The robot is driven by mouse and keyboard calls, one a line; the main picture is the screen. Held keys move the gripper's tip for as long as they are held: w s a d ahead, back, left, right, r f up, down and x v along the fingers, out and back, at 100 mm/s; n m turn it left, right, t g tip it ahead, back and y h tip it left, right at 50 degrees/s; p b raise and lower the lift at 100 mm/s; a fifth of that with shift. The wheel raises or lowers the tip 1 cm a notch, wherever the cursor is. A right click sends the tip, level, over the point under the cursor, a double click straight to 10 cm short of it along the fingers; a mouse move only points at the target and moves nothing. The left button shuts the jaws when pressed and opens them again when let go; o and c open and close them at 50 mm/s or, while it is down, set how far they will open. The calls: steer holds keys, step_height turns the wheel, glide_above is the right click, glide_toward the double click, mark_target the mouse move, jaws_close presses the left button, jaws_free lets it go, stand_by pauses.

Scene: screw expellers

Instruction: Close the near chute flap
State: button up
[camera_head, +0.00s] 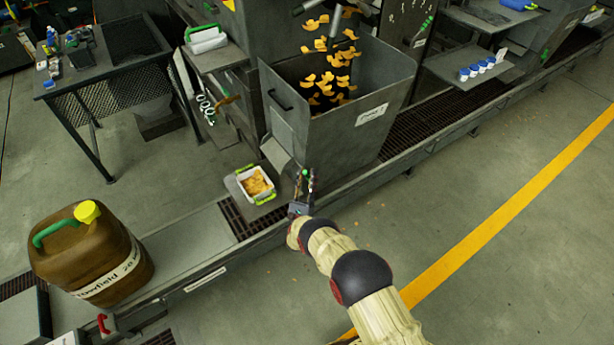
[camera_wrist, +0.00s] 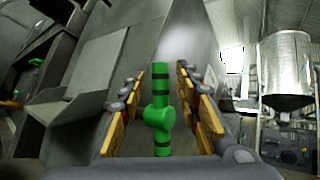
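The near chute (camera_head: 279,158) is a grey sloped metal piece at the lower front of a grey hopper. It slants out above a white tray (camera_head: 257,183) of yellow pieces. In the wrist view a grey slanted plate (camera_wrist: 92,75) with a lipped edge is at the left. My gripper (camera_head: 305,178) is beside the hopper's lower corner. In the wrist view my gripper (camera_wrist: 160,100) is open, with a green cross-shaped handle (camera_wrist: 160,117) between its fingers. Small gaps show on both sides of the handle. How the handle joins the flap is hidden.
The grey hopper (camera_head: 345,135) stands behind my gripper, with yellow pieces above and in its mouth. A brown canister (camera_head: 85,260) stands at the left. A low metal ledge (camera_head: 255,238) runs along the machines. The floor at the right (camera_head: 480,210) is clear.

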steer(key=v, duration=1.2)
stand_by(0.4)
